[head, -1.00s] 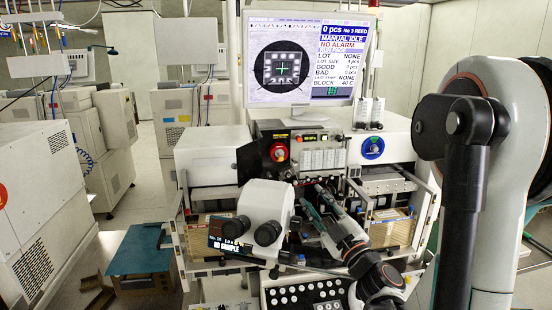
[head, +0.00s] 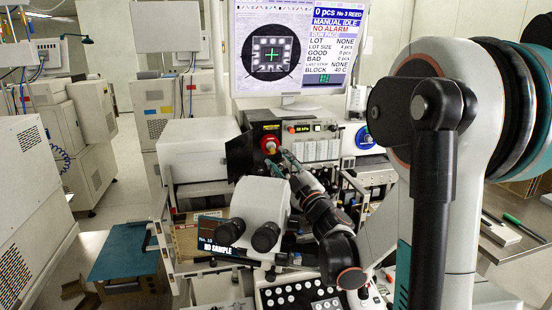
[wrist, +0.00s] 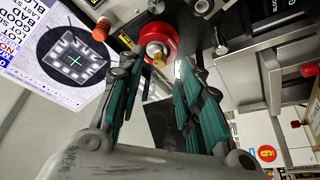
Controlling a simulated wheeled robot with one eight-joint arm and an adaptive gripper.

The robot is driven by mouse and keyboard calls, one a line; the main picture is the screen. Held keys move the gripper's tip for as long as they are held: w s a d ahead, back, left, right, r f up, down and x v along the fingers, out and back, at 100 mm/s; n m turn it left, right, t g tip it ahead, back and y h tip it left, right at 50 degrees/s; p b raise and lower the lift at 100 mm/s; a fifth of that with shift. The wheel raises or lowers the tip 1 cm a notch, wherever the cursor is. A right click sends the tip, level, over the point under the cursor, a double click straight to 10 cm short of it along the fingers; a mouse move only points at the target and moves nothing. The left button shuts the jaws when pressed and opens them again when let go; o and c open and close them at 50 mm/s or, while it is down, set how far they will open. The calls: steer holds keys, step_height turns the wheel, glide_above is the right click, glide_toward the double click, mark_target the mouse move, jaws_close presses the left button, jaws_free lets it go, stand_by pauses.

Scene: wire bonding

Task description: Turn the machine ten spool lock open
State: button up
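The machine, with a "No. 10 NO SAMPLE" sign (head: 214,240), stands ahead. On its front is a red round spool part (head: 270,144) with a paler centre, beside a black open panel. In the wrist view the red spool (wrist: 170,40) has a brass-coloured knob (wrist: 158,60) at its centre. My gripper (head: 289,162) is in front of the spool, slightly right and below it in the head view. Its green fingers (wrist: 160,72) are spread apart and empty, with the knob beyond and between the tips. Which way the lock is turned cannot be told.
A blue round spool (head: 364,138) is on the right side of the machine. The microscope eyepieces (head: 247,234) stand below left of my gripper. A black panel (head: 238,155) stands left of the spool.

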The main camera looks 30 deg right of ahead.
mark_target(273, 152)
steer(key=shift+x, duration=1.55)
jaws_close()
steer(key=shift+n, duration=0.3)
steer(key=n, duration=0.1)
steer(key=n+g+y+p, duration=0.1)
steer(key=n, duration=0.2)
steer(key=shift+d+r+n+y+p, duration=0.1)
steer(key=shift+r+n+y+p, duration=0.2)
steer(key=shift+y+p, duration=0.1)
steer(key=shift+s+n+g+p, duration=0.1)
steer(key=shift+n+g+p, duration=1)
steer(key=shift+n, duration=1.4)
